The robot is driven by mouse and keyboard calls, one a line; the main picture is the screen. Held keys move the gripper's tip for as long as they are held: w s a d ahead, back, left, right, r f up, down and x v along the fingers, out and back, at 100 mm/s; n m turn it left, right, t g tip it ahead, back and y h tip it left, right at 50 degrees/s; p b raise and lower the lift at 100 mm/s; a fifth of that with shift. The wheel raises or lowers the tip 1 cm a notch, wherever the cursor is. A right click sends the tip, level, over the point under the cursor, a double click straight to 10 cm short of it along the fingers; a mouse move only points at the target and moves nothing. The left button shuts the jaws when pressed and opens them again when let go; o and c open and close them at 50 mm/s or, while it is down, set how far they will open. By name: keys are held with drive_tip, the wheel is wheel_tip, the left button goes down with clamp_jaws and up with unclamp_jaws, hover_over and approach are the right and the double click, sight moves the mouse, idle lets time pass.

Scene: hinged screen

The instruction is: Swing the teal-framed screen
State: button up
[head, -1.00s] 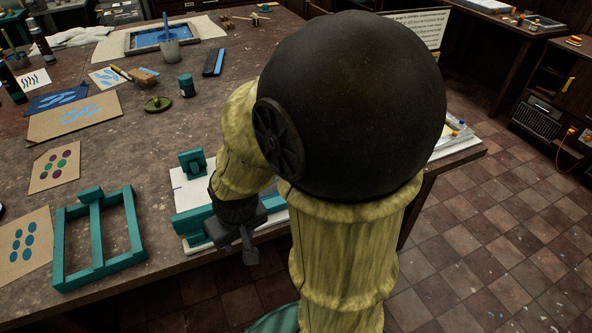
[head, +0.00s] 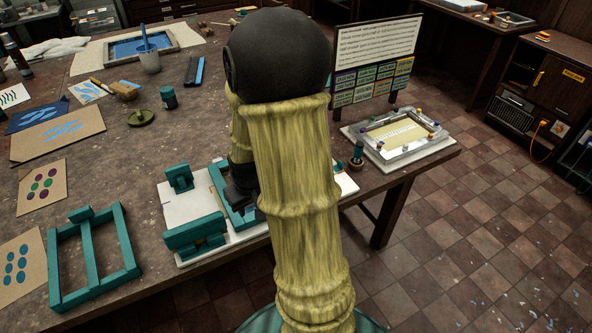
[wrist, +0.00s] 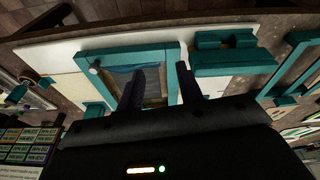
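The teal-framed screen (head: 222,203) lies on a white board (head: 175,211) at the table's front edge, partly hidden by my arm in the head view. In the wrist view the teal frame (wrist: 108,57) surrounds a grey mesh with a blue patch. My gripper (wrist: 162,75) is over the screen, its two dark fingers apart. One finger is over the mesh and the other is near the frame's right-hand bar, which shows between them. I cannot tell whether either finger touches it. In the head view my gripper is mostly hidden behind my arm.
Teal blocks (head: 195,235) stand on the board's left part. A loose teal frame (head: 92,258) lies farther left.

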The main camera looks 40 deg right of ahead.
drive_tip(key=d+f+m+p, duration=0.1)
drive_tip(key=d+f+p, duration=0.2)
drive_tip(key=d, duration=1.3)
drive_tip(key=shift+w+m+p, duration=0.3)
drive_tip(key=shift+m+p, duration=0.1)
drive_tip(key=shift+p, duration=0.65)
drive_tip(key=shift+d+f, duration=0.15)
